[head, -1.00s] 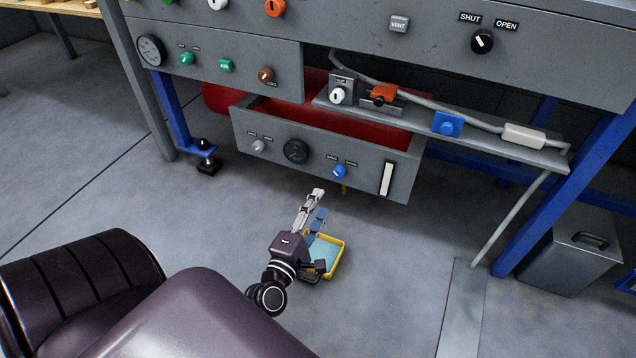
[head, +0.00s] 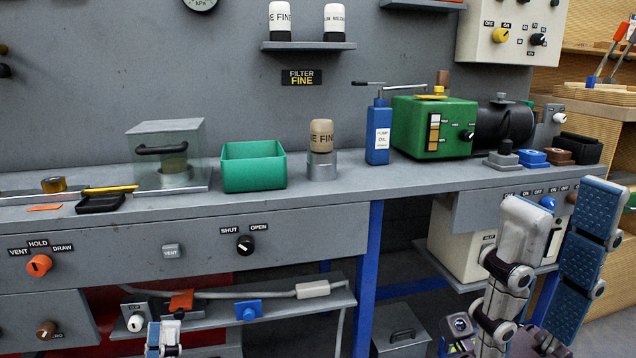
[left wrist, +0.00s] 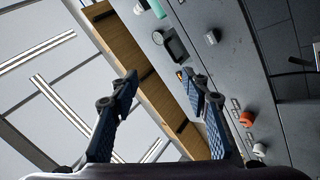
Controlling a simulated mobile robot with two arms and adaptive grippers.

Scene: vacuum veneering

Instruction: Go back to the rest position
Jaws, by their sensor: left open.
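My left gripper (head: 162,336) shows only at the bottom edge of the head view, fingers up, in front of the lower shelf. In the left wrist view its two blue-padded fingers (left wrist: 161,88) stand apart with nothing between them. My right gripper (head: 565,195) is large and close at the lower right of the head view. Its fingers point up and are apart, with nothing seen between them. It covers part of the bench front.
The grey bench (head: 420,188) carries a green bin (head: 254,167), a clear box (head: 168,160), a blue oil can (head: 378,135) and a green pump (head: 433,127). Below are the knob panel (head: 200,250) and a shelf with valves (head: 275,308). The left gripper is near this shelf.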

